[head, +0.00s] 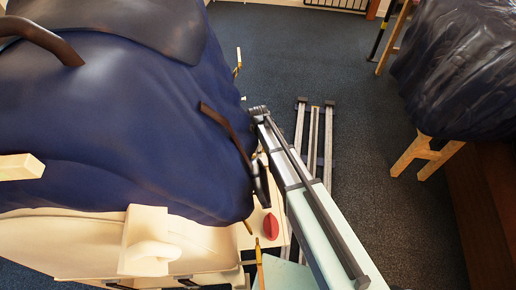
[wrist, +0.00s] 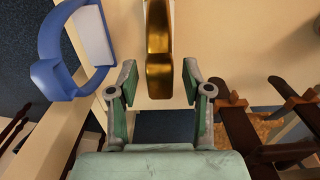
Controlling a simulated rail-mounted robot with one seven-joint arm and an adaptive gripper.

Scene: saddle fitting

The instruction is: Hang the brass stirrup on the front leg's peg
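A brass piece (wrist: 158,75), which looks like the stirrup, stands upright against a cream panel in the wrist view. Its upper end runs out of the top of the picture. My gripper (wrist: 160,82) is open, with one green finger on each side of the brass piece and a visible gap on both sides. I cannot tell how far beyond the fingertips it lies. In the head view my fingers cannot be made out beside the blue cover. The front leg's peg cannot be picked out with certainty.
A blue ring-shaped piece (wrist: 52,75) is left of my fingers, and brown wooden parts (wrist: 245,125) are at right. In the head view a blue cover (head: 110,120) fills the left, near a red piece (head: 270,226).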

